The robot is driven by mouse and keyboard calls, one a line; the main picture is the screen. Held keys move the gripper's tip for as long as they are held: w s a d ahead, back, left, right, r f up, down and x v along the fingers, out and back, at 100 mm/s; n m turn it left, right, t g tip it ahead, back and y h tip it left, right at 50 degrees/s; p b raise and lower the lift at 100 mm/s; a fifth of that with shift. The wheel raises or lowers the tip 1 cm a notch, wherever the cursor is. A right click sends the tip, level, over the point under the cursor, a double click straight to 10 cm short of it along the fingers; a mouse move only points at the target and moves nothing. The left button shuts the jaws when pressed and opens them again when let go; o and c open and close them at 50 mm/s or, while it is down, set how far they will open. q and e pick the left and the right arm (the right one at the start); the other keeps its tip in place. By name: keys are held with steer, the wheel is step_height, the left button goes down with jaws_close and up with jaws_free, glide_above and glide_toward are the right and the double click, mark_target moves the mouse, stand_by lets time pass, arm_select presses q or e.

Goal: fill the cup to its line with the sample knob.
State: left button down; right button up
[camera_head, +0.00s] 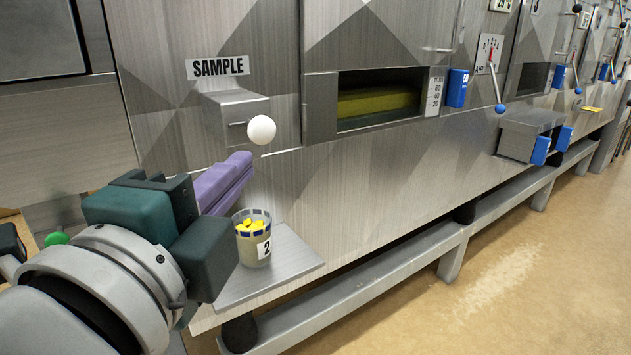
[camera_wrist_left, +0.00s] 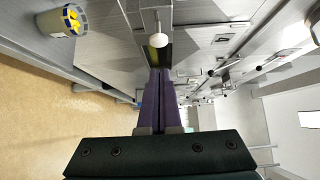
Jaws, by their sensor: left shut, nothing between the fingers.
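The sample knob, a white ball (camera_head: 261,130) on a short lever, sticks out of a metal box under the SAMPLE sign (camera_head: 218,67). It also shows in the left wrist view (camera_wrist_left: 158,41). The cup (camera_head: 254,248), clear with blue marks and a label "2", stands upright on a metal shelf (camera_head: 285,262) below the knob. Yellow pieces show in its upper part; I cannot tell their exact level against the line. My left gripper (camera_head: 245,165), with purple fingers, is shut and empty. Its tips appear just below and left of the knob, apparently apart from it. My right gripper is out of view.
A dark window slot (camera_head: 378,98) with yellow-green material lies right of the knob, beside a blue slider (camera_head: 457,88). A blue-tipped AIR lever (camera_head: 499,107) is farther right. A low rail (camera_head: 400,275) runs along the machine's foot. The floor at right is clear.

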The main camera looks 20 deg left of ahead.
arm_select(q)
steer(key=shift+s, duration=0.85)
steer(key=shift+d, duration=0.1)
stand_by(0.3)
